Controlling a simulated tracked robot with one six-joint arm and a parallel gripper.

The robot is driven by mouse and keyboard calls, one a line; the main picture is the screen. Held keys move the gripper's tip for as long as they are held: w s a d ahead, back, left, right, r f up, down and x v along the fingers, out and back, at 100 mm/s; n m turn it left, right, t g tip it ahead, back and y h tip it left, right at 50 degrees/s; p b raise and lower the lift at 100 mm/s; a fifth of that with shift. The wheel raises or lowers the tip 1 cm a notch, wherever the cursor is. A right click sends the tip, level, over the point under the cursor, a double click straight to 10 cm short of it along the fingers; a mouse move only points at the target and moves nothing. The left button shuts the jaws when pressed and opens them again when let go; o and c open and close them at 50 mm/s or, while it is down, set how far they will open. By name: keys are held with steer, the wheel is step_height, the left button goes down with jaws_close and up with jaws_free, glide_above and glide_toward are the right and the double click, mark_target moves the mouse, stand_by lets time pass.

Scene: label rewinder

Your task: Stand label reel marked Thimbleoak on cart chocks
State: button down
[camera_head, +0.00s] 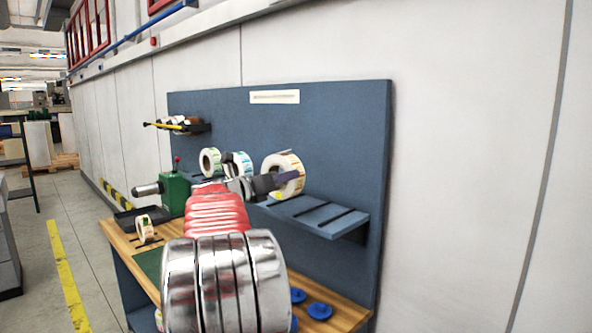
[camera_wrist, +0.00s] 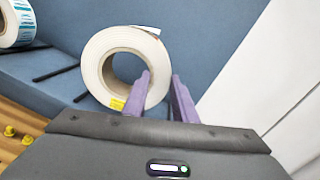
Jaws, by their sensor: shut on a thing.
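A white label reel with orange-printed labels (camera_head: 297,163) stands at the right end of the reels on the blue board's shelf. Its name cannot be read. In the wrist view the same reel (camera_wrist: 93,68) shows its brown core and a yellow tag low on its face. My gripper (camera_wrist: 161,76) is shut on this reel's ring at the right side, one purple finger over the core opening and the other outside the rim. In the head view my gripper (camera_head: 287,180) reaches the reel from the left. I cannot pick out the cart chocks in either view.
A green-labelled reel (camera_head: 205,162) and a blue-labelled reel (camera_head: 244,160) stand to the left. The shelf (camera_head: 335,222) has dark strips and bare room at right. Below, the wooden bench (camera_head: 345,313) holds a green machine (camera_head: 175,192), a small reel (camera_head: 146,229) and blue discs (camera_head: 319,311).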

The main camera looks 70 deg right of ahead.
steer(key=w+a+f+n+t, duration=0.3)
steer(key=w+a+f+t, duration=0.1)
steer(key=w+a, duration=0.6)
steer(key=w+a+f+n+t, duration=0.3)
steer(key=w+a+f+t, duration=0.2)
steer(key=w+a, duration=0.45)
steer(key=w+a+f+n+t, duration=0.3)
steer(key=w+a+f+t, duration=0.1)
steer(key=w+a, duration=0.6)
steer(key=w+a+f+n+t+y, duration=0.1)
steer(key=a+f+n+t+y, duration=0.2)
steer(key=a, duration=0.9)
steer(key=w+a+f+n+t+y, duration=0.2)
steer(key=a+f+y, duration=0.3)
steer(key=a, duration=0.8)
steer(key=w+a+f+n+t+y, duration=0.2)
steer(key=a+f+n+t+y, duration=0.2)
steer(key=a, duration=0.8)
steer(key=shift+w+a+f+t, duration=0.15)
steer(key=shift+a+f+t, duration=0.2)
steer(key=shift+f, duration=0.45)
steer(key=shift+d, duration=0.15)
